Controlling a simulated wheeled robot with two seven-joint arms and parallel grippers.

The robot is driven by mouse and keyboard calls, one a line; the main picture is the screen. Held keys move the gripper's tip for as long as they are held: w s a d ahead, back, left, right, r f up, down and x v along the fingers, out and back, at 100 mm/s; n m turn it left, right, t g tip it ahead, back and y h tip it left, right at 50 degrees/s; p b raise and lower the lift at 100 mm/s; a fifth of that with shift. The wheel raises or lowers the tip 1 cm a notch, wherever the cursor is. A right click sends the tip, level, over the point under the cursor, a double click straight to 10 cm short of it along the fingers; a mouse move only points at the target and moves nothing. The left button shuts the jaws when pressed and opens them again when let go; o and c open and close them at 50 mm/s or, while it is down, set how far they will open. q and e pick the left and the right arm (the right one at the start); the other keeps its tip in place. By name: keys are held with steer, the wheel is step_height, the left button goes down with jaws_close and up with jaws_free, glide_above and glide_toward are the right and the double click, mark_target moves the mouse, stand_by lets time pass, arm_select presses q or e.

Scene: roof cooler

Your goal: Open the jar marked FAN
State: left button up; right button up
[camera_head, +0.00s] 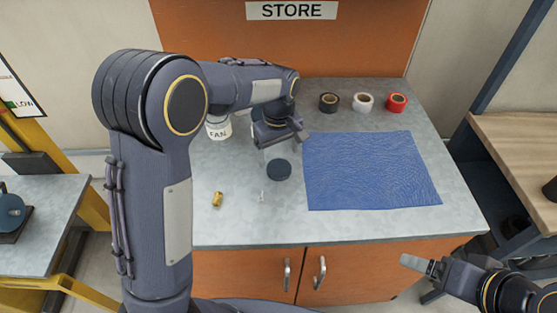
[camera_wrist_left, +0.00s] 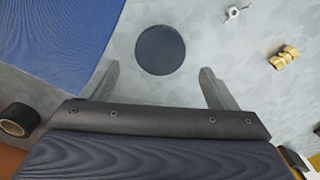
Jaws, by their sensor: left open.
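The jar marked FAN (camera_head: 217,130) is white with dark lettering and stands at the left of the grey counter. My left arm hides its top, so I cannot tell whether it has its lid on. A dark round lid (camera_head: 279,170) lies flat on the counter to the jar's right; it also shows in the left wrist view (camera_wrist_left: 160,50). My left gripper (camera_head: 284,144) is open and empty just behind the lid in the head view. In the wrist view its fingers (camera_wrist_left: 160,84) are apart, with the lid beyond their tips. My right gripper (camera_head: 418,263) is off the counter's front right.
A blue mat (camera_head: 370,170) covers the counter's right part. Black (camera_head: 328,102), white (camera_head: 363,102) and red (camera_head: 396,102) tape rolls stand behind it. A brass fitting (camera_head: 217,199) and a small metal piece (camera_head: 262,196) lie at the front left. Bare counter surrounds them.

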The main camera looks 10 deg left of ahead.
mark_target(278, 167)
arm_select(q)
step_height(278, 167, up, 7)
steer(key=s+a+r+m+t+h, duration=0.1)
steer(key=s+a+r+h, duration=0.1)
steer(key=s+a, duration=0.3)
steer(key=s+a+r+m+t+h, duration=0.1)
steer(key=s+a+r+m+h, duration=0.15)
steer(key=s, duration=0.45)
steer(key=s+f+m+t, duration=0.3)
steer(key=s+f, duration=0.1)
steer(key=s, duration=1)
steer(key=shift+s+t+y, duration=0.35)
steer(key=shift+t, duration=0.05)
